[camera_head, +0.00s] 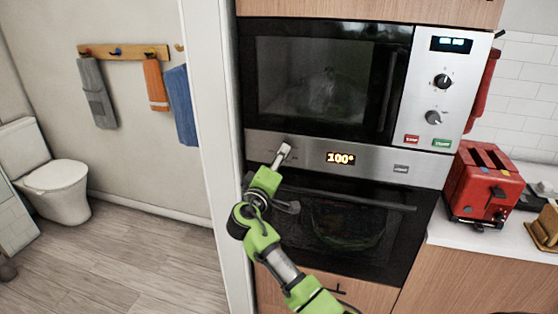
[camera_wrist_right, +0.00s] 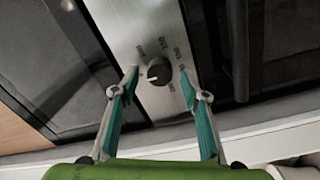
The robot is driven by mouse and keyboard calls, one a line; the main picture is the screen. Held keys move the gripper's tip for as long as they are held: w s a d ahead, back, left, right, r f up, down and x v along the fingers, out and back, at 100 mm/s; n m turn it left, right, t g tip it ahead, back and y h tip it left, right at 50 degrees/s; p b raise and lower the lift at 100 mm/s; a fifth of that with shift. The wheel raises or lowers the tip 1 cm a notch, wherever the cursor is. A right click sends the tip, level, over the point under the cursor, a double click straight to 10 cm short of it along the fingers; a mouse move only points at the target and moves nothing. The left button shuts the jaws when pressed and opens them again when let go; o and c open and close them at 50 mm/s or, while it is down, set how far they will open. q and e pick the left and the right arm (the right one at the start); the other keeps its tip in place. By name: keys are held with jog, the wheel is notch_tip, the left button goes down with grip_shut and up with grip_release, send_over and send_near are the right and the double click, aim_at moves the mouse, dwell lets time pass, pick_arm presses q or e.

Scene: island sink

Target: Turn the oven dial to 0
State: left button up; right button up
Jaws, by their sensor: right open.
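In the head view my right gripper (camera_head: 283,154) is at the left part of the oven panel (camera_head: 240,146) and hides the dial. The oven display (camera_head: 341,158) to its right reads 100° in orange. My left gripper is in neither view.
A microwave (camera_head: 325,75) with its own two knobs is above the oven panel. The oven door handle (camera_head: 350,200) sticks out below it. A red toaster (camera_head: 485,185) stands on the counter at the right. A white door frame (camera_head: 212,120) is close on the left.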

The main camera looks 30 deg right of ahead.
jog(key=v, duration=1.1)
jog(key=shift+s+a, duration=0.2)
jog(key=shift+a, duration=0.1)
jog(key=shift+f, duration=0.15)
